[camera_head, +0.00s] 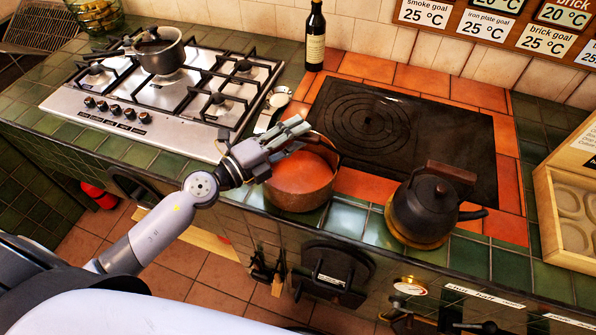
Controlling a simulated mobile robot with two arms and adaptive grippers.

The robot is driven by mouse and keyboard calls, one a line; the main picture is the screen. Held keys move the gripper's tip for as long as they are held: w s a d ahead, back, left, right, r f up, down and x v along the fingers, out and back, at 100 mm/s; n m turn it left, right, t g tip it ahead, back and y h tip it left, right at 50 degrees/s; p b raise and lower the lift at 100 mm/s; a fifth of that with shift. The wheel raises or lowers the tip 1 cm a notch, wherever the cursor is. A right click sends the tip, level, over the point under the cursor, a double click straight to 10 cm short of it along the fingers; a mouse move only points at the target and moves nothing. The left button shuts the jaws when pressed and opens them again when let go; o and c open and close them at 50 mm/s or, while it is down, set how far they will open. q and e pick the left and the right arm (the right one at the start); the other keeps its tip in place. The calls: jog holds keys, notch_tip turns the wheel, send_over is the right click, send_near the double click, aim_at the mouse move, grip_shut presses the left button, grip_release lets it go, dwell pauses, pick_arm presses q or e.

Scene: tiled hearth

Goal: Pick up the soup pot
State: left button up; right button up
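A copper-coloured pot (300,184) stands at the front edge of the green tiled counter, between the gas hob and the dark hot plate. It looks like the soup pot. My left gripper (299,129) is over the left back part of this pot's rim, with its fingers pointing right. The fingers look close together, but whether they are shut or touch the rim is unclear. The gripper hides part of the pot's rim and any handle there. A grey saucepan (161,56) sits on the hob's back left. My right gripper is not in view.
A dark kettle (427,209) stands to the right of the copper pot, near the front edge. A dark bottle (315,40) stands at the back. The gas hob (182,109) is at left, and a wooden box (572,215) at far right. The hot plate (455,150) is bare.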

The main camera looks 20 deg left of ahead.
pick_arm(q)
jog(key=shift+w+d, duration=0.35)
jog(key=shift+w, duration=0.05)
jog(key=shift+s+a, duration=0.1)
jog(key=shift+c, duration=0.6)
grip_shut()
jog(key=shift+r, duration=0.15)
